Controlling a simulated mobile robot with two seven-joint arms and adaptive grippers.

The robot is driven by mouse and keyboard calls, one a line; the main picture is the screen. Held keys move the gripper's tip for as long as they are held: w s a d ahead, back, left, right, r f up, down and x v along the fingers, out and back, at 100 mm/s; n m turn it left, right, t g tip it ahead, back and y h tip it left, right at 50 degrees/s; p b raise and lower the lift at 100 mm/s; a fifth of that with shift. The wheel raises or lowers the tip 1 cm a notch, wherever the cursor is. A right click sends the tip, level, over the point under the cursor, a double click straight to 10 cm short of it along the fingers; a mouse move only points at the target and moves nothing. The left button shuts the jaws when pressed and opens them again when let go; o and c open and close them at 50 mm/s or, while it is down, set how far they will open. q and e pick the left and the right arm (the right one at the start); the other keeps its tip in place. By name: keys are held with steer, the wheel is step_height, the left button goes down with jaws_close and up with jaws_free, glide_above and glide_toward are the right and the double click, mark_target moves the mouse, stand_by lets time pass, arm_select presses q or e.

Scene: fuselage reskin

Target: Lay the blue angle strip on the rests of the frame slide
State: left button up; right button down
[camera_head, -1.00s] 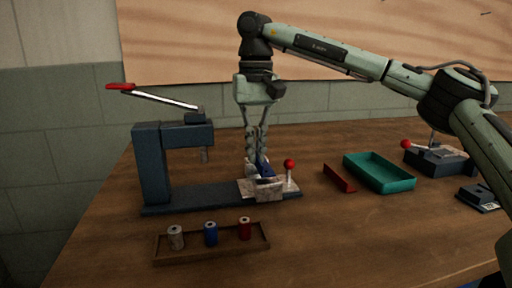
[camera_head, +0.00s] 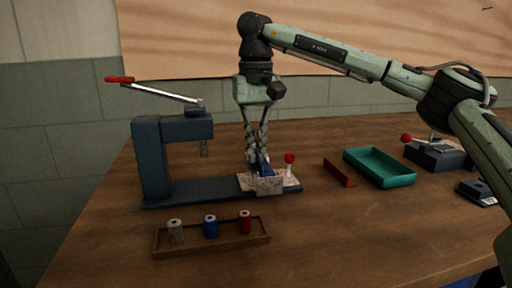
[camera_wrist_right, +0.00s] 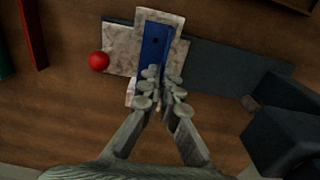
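The blue angle strip (camera_head: 264,166) is between the fingertips of my right gripper (camera_head: 257,160), over the pale mottled frame slide (camera_head: 268,187). In the right wrist view the strip (camera_wrist_right: 155,42) runs lengthwise over the slide (camera_wrist_right: 122,47), and the fingertips (camera_wrist_right: 162,88) close on its near end. I cannot tell whether the strip touches the rests, which are mostly hidden under it. A red ball knob (camera_head: 289,158) stands beside the slide. My left gripper is not in view.
The slide sits on the dark base of a press (camera_head: 150,160) with a red-tipped lever. A wooden tray (camera_head: 210,240) with several spools stands in front. A red strip (camera_head: 339,172), a teal tray (camera_head: 380,168) and a dark fixture (camera_head: 440,155) are to the right.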

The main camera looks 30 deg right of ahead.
steer(key=c, duration=1.6)
jaws_free()
steer(key=shift+c, duration=0.2)
step_height(320, 180, up, 12)
